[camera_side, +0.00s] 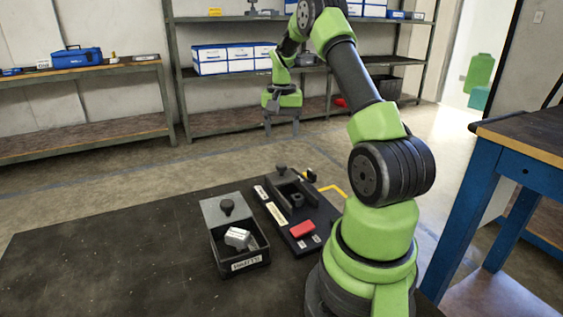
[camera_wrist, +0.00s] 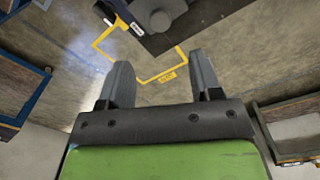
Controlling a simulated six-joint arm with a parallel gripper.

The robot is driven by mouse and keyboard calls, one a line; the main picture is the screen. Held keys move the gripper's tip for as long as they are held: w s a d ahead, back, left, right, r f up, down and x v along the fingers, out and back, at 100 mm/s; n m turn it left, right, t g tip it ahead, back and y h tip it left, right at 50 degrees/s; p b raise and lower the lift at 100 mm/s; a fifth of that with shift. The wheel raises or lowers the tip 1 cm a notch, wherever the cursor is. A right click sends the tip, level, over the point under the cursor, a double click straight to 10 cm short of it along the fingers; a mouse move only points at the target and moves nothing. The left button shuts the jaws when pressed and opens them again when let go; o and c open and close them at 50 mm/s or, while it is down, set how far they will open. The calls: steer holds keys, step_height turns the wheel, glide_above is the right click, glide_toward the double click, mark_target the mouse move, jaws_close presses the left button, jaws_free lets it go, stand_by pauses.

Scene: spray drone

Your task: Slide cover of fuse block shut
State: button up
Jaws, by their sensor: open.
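A long black block (camera_side: 309,243), which looks like the fuse block, lies on the dark table. It has a red piece (camera_side: 302,229) and pale labels near its front. A dark cover with a round knob (camera_side: 282,169) is at its far end, with an open section in front of it. A dark knobbed part also shows at the top edge of the wrist view (camera_wrist: 160,18), only partly in frame. My gripper (camera_side: 281,127) is raised beyond the block, apart from it. In the wrist view my gripper (camera_wrist: 160,75) has its fingers spread with nothing between them.
A black labelled box (camera_side: 238,266) stands left of the block. Its grey knobbed lid (camera_side: 214,208) is partly back, and pale grey pieces (camera_side: 238,239) lie inside. Yellow marking (camera_side: 334,190) shows beyond the block. The table's left side (camera_side: 110,255) is clear.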

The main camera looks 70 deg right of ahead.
mark_target(281, 164)
step_height(281, 164, down, 10)
steer(key=shift+r, duration=0.15)
stand_by(0.3)
